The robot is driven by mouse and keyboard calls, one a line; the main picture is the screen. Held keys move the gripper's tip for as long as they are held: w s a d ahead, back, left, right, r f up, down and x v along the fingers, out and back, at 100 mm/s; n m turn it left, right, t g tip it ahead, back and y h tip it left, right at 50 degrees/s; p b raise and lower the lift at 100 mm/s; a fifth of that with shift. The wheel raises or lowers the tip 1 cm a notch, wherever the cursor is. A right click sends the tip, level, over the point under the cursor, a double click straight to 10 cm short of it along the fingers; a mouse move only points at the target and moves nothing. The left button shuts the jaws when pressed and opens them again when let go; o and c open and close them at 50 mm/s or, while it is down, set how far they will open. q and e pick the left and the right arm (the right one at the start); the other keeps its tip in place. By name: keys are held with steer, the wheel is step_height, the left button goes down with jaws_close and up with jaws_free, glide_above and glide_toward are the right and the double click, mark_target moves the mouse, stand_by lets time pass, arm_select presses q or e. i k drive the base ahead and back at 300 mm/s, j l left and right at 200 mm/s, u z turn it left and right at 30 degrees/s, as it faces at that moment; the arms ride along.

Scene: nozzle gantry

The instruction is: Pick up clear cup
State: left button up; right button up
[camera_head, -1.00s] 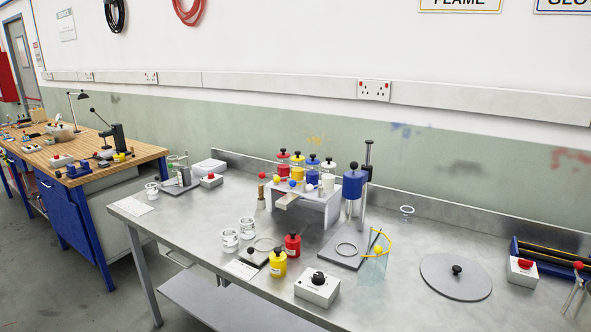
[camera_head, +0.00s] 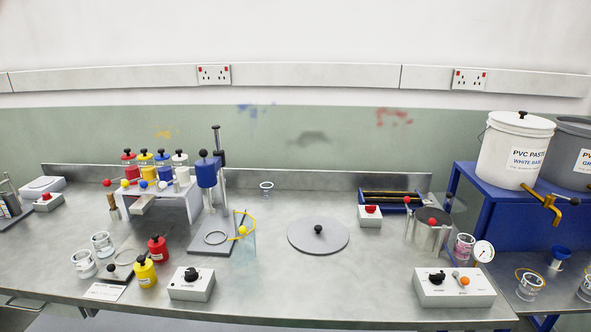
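Several clear cups stand in view. Two clear cups (camera_head: 102,245) stand side by side at the left front of the metal bench; the nearer one (camera_head: 84,265) is slightly left. A small clear cup (camera_head: 266,189) stands alone near the back, right of the blue-topped stand. A clear cup with a pinkish tint (camera_head: 463,248) stands at the right, beside a dial gauge. More clear cups (camera_head: 529,286) are on the lower surface at far right, one cut by the picture edge. Neither of my grippers is in view.
The bench (camera_head: 330,285) has free room at front centre. A grey disc lid (camera_head: 318,237), a clear container with yellow rim (camera_head: 243,240), a black-knob box (camera_head: 191,284), and red and yellow pots (camera_head: 145,272) stand around it. PVC paste buckets (camera_head: 515,150) are at right.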

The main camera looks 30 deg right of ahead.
mark_target(529, 287)
steer(key=z, duration=2.4)
